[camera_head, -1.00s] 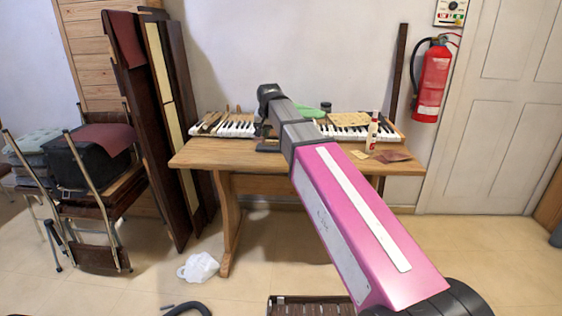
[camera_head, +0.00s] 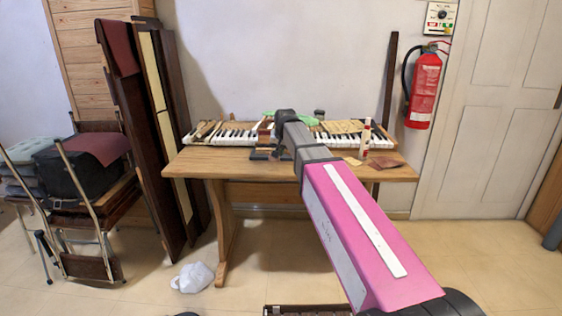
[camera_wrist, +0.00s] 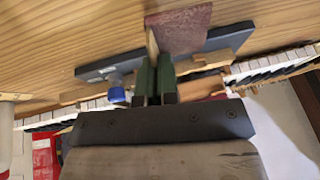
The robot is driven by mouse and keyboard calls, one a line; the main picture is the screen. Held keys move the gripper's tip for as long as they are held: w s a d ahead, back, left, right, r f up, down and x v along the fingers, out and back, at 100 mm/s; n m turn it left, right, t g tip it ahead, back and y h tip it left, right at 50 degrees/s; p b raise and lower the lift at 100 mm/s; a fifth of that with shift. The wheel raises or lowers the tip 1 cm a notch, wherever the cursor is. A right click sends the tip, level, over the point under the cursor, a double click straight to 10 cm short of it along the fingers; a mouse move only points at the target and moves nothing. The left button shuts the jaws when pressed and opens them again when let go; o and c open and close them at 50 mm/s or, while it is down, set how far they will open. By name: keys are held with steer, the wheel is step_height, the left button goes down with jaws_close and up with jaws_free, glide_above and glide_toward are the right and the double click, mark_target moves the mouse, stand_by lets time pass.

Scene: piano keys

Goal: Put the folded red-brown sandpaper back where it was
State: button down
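In the wrist view a red-brown sheet with a pale tan edge, the folded sandpaper (camera_wrist: 182,30), extends from between the green fingertips of my gripper (camera_wrist: 155,68). The fingers are close together on the tan edge. The sheet covers part of a dark grey bar (camera_wrist: 105,69) over the wooden table (camera_wrist: 50,35); whether it touches the bar is unclear. In the head view my forearm hides most of my gripper. Another red-brown sheet (camera_head: 389,163) lies flat near the table's right end.
A white bottle (camera_head: 366,142) and a tan piece (camera_head: 353,161) stand and lie beside that flat sheet. Piano keys (camera_head: 235,133) line the back of the table. A blue-capped item (camera_wrist: 116,89) is near my fingers. The left front of the table is clear.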

mark_target(280, 165)
steer(key=shift+w+d+f, duration=0.15)
steer(key=shift+d+f, duration=0.05)
steer(key=shift+f, duration=1.95)
steer(key=shift+f, duration=0.1)
steer(key=c, duration=1.4)
jaws_free()
steer(key=v, duration=1.2)
